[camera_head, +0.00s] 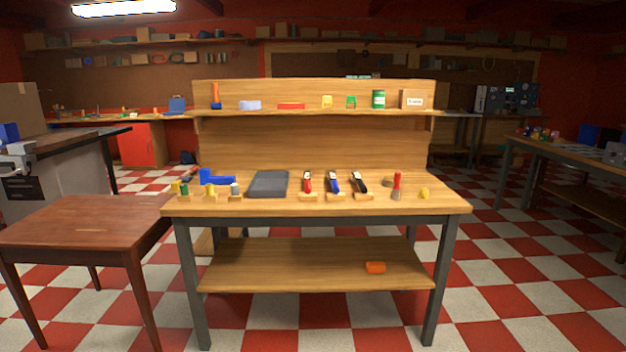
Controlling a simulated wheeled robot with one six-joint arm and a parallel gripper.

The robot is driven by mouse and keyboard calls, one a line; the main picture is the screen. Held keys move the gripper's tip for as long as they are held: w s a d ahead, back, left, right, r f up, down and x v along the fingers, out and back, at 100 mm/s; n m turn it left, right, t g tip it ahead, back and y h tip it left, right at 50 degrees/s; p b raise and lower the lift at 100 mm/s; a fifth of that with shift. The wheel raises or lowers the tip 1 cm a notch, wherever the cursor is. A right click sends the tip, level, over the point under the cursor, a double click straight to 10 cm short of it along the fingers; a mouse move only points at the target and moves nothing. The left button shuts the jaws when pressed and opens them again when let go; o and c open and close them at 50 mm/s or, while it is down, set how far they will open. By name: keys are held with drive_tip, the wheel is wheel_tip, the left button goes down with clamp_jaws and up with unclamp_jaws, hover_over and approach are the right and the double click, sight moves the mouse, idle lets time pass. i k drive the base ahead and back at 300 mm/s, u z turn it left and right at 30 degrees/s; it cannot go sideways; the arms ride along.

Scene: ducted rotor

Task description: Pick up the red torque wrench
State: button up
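A red-handled tool (308,182), which looks like the red torque wrench, rests in a small wooden holder on the workbench top (300,207). It is the leftmost of three similar tools in a row. A blue one (333,182) and a black one (358,181) stand to its right in like holders. They are too small to make out fine detail. Farther right is another red-handled tool (397,184) with a greyish lower end. My gripper is not in view.
A dark grey tray or case (268,183) lies left of the row. Blue (218,178) and yellow items sit farther left. A raised shelf (300,112) spans the bench back. A brown table (85,225) stands left.

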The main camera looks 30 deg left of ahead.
sight(308, 184)
drive_tip(key=u, duration=1.2)
drive_tip(key=i, duration=2.8)
drive_tip(key=z, duration=0.2)
